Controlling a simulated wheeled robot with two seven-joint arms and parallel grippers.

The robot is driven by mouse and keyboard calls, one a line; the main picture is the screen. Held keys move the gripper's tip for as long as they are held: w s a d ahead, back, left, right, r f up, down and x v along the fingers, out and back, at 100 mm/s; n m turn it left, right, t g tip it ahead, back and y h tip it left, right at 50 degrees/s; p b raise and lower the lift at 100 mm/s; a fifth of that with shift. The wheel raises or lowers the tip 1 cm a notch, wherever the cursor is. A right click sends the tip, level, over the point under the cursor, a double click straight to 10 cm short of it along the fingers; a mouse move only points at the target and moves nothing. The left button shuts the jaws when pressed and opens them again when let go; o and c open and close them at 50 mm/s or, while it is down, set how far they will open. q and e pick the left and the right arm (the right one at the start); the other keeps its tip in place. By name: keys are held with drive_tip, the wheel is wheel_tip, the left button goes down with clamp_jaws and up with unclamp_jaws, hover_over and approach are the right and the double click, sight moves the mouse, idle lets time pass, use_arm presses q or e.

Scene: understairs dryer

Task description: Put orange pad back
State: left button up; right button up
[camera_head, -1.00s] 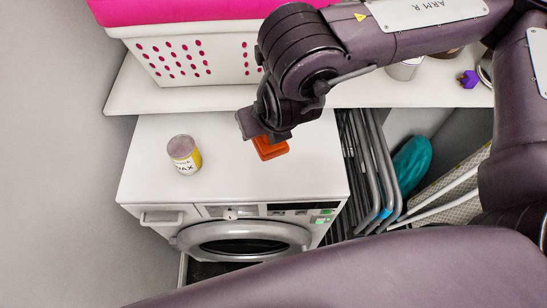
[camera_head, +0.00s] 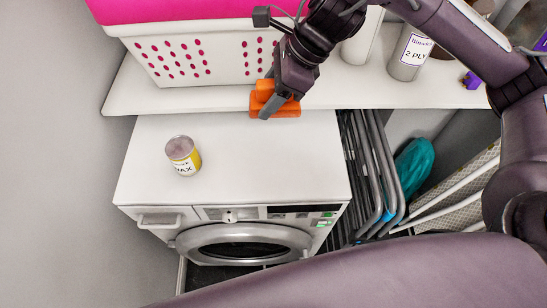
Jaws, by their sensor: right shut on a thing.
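The orange pad (camera_head: 288,109) is a small blocky piece with a raised upper part, in front of the white shelf's front edge and over the back of the white dryer top in the picture. My right gripper (camera_head: 268,104) is shut on it, with a grey finger across its near side. Part of the pad is hidden behind the finger. I cannot tell whether the pad touches the shelf or hangs clear of it. My left gripper is not in view.
A wax tin (camera_head: 183,156) stands on the dryer top (camera_head: 235,165). A white basket (camera_head: 190,58) with pink holes is on the shelf (camera_head: 150,100). A grey 2 PLY canister (camera_head: 409,55) stands further right. Folded metal frames (camera_head: 372,180) lean beside the dryer.

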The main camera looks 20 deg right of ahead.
wheel_tip(320, 180, down, 15)
drive_tip(key=shift+r+b, duration=0.15)
drive_tip(key=shift+b, duration=0.3)
wheel_tip(320, 180, down, 5)
drive_tip(key=shift+r+p, duration=0.15)
drive_tip(key=shift+p, duration=0.15)
drive_tip(key=shift+f, duration=0.2)
drive_tip(key=o, duration=1.1)
drive_tip(key=shift+d+r, duration=0.1)
drive_tip(key=b+v, duration=0.1)
drive_tip(key=v, duration=1)
drive_tip(key=shift+s+d+r+b, duration=0.1)
drive_tip(key=shift+r+b, duration=0.25)
drive_tip(key=shift+r, duration=0.05)
drive_tip(key=shift+f, duration=0.1)
